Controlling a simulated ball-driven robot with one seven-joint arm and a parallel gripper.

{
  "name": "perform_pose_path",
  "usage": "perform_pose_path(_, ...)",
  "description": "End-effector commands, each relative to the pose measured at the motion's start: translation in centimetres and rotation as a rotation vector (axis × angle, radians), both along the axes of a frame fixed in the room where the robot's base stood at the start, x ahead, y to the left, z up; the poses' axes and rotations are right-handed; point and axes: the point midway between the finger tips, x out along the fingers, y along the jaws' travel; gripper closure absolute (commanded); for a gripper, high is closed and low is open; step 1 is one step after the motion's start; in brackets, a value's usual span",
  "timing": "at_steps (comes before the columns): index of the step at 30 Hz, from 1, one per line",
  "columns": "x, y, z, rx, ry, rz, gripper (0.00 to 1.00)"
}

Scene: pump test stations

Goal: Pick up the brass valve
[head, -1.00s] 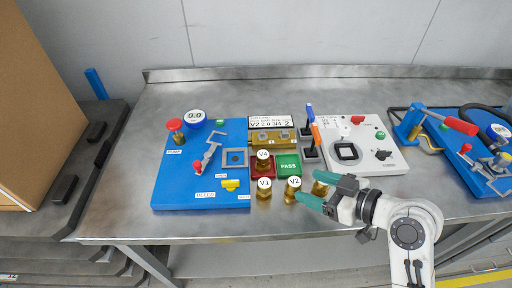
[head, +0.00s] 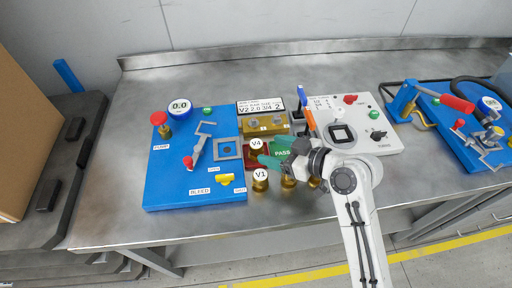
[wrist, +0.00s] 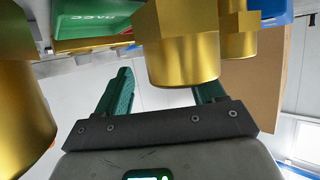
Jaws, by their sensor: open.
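Several brass valves stand at the front middle of the bench. V1 (head: 260,182) and V4 (head: 257,148) show their white labelled tops in the head view; others beside V1 are partly hidden under my gripper. My gripper (head: 267,153) is open, its teal fingers pointing left close to V4. In the wrist view a brass valve (wrist: 182,55) appears between the spread fingers of my gripper (wrist: 166,82), with no clear contact; its label is hidden. Other brass valves show at the left (wrist: 20,95) and upper right (wrist: 238,35).
A blue pump station (head: 165,190) stands left, a white control panel (head: 372,140) right, and a brass block with a display card (head: 261,106) behind. A bench strip in front of the blue station is clear.

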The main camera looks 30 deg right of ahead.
Motion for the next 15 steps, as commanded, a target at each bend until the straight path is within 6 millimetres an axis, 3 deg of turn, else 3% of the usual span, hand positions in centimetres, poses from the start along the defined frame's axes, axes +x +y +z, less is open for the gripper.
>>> perform_pose_path(7, 2.9, 1.7, -1.0, 0.000, 0.000, 0.002, 0.31)
perform_pose_path(15, 3.4, 2.0, -1.3, 0.000, 0.000, 0.001, 0.31)
